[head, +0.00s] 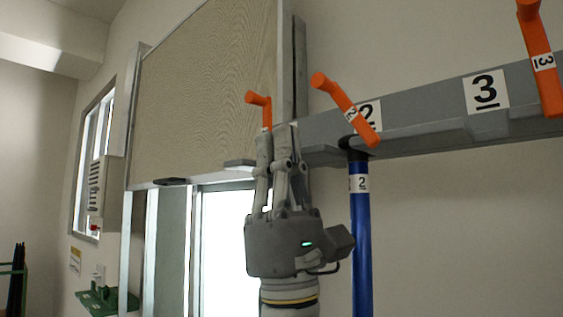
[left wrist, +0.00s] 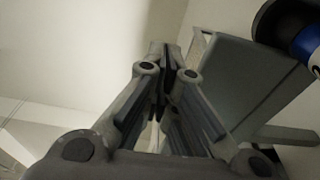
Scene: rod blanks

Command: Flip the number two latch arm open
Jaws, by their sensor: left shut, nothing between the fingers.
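The number two latch arm (head: 343,101) is orange and slants from upper left to lower right across the grey rail (head: 425,112), partly covering the rail's "2" label. A blue rod (head: 361,240) with a "2" tag hangs upright below its lower end. My left gripper (head: 278,130) points up, shut and empty, left of this latch arm and apart from it in the picture. Its shut fingers (left wrist: 170,65) also fill the middle of the left wrist view. The blue rod's dark-capped end (left wrist: 302,38) shows there at the upper right. My right gripper is not in view.
Another orange latch arm (head: 258,99) stands just behind my left fingertips, its lower part hidden. The number three latch arm (head: 540,65) is at the far right, beside the "3" label (head: 487,91). A beige panel (head: 205,85) is behind on the left.

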